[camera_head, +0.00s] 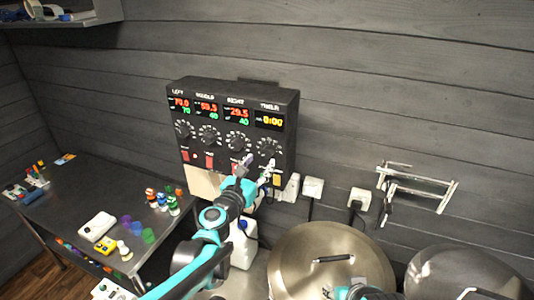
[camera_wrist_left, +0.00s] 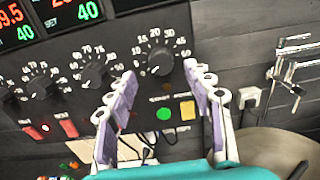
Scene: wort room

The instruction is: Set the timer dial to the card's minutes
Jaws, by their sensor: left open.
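The timer dial (camera_head: 267,147) is a black knob at the right end of the control box's dial row. In the left wrist view the timer dial (camera_wrist_left: 158,62) has white minute numbers around it. The timer display (camera_head: 270,121) above it seems to read 0:00. My left gripper (camera_head: 259,165) is open just in front of and below the dial. In the left wrist view its fingers (camera_wrist_left: 161,82) stand either side of the dial, apart from it as far as I can tell. No card with readable minutes shows. Part of my right gripper (camera_head: 335,293) shows at the bottom edge.
The control box (camera_head: 235,85) has more dials, red switches, a green button (camera_wrist_left: 163,113) and a yellow one (camera_wrist_left: 187,110). A blank cream panel (camera_head: 200,182) sits below it. Kettle lids (camera_head: 330,258), wall plugs (camera_head: 313,187) and a metal rack (camera_head: 415,187) stand right.

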